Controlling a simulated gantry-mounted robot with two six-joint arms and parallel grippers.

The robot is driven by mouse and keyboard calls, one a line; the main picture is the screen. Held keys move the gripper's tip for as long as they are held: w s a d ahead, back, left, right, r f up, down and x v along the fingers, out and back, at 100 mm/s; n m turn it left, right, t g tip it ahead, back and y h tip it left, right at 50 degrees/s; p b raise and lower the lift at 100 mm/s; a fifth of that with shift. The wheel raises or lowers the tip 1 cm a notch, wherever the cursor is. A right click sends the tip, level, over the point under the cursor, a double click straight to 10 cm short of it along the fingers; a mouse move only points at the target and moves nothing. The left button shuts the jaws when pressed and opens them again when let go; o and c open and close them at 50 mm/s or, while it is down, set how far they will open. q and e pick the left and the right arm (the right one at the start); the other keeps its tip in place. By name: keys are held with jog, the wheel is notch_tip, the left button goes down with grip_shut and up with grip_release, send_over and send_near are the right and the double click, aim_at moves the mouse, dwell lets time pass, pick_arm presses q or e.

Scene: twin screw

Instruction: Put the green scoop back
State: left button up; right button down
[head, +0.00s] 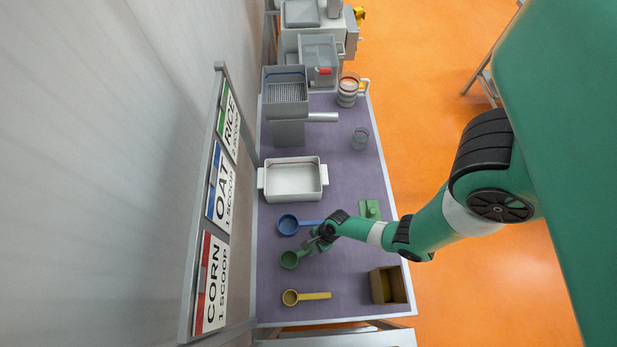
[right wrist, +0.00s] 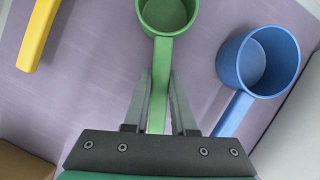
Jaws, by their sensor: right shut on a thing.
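The green scoop (head: 289,259) is at the lower left of the purple table in the head view, between the blue scoop and the yellow scoop. In the right wrist view the green scoop (right wrist: 166,14) has its cup at the top and its handle running down between my fingers. My right gripper (head: 313,246) is shut on that handle; it also shows in the right wrist view (right wrist: 160,78). I cannot tell whether the scoop touches the table. A green block-like piece (head: 370,209) lies near the table's right edge. My left gripper is not in view.
The blue scoop (head: 288,225) lies close beside the green one. The yellow scoop (head: 291,297) lies farther down. A white tray (head: 323,176), a brown box (head: 388,285) and a glass (head: 360,138) stand on the purple table (head: 343,222). A sign board (head: 213,281) stands along the left side.

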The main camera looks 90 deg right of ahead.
jog(key=c, duration=0.7)
grip_release()
jog(key=shift+c, duration=0.2)
jog(key=p+v, duration=0.9)
jog(key=v, duration=0.3)
